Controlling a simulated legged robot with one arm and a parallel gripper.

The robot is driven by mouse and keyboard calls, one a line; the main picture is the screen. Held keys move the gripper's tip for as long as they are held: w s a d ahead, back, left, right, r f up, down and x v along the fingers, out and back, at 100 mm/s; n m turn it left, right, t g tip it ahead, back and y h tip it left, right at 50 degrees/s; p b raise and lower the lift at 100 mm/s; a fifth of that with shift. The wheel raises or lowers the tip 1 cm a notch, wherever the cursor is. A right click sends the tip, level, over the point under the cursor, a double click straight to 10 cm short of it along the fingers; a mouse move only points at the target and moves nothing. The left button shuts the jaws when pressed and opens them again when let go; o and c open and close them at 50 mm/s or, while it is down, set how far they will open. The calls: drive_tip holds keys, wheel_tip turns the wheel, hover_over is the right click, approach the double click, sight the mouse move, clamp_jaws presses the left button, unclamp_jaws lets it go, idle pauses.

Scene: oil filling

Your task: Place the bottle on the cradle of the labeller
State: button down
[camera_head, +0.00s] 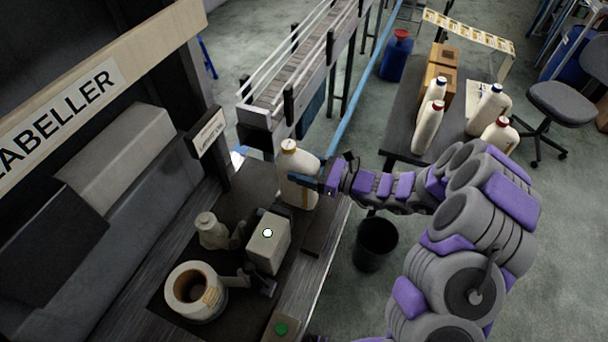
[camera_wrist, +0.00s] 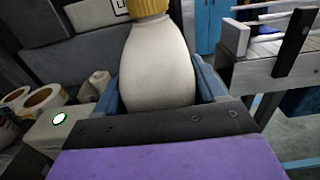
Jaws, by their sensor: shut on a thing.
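The bottle (camera_head: 297,162) is cream-coloured with a yellowish cap and looks roughly upright near the right edge of the labeller (camera_head: 110,139). My gripper (camera_head: 303,181) reaches in from the right and is shut around the bottle's body. In the wrist view the bottle (camera_wrist: 157,58) sits between the two blue fingers of my gripper (camera_wrist: 158,92); its lower part is hidden. The bottle is beyond a light box with a white, green-rimmed button (camera_head: 267,233). I cannot make out the cradle clearly, nor whether the bottle's base touches the dark surface under it.
A label roll (camera_head: 194,290) and a small pale part (camera_head: 211,231) stand left of the button box. A conveyor (camera_head: 300,66) lies behind. A table (camera_head: 398,131) with several bottles and boxes is at the right. A black bin (camera_head: 375,243) stands on the floor.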

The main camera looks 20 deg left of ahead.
wheel_tip(320, 180, down, 3)
drive_tip(key=shift+b, duration=0.35)
drive_tip(key=shift+c, duration=0.5)
unclamp_jaws()
drive_tip(key=shift+f, duration=0.1)
drive_tip(key=s+d+p, duration=0.1)
drive_tip(key=d+p, duration=0.1)
drive_tip(key=d, duration=1)
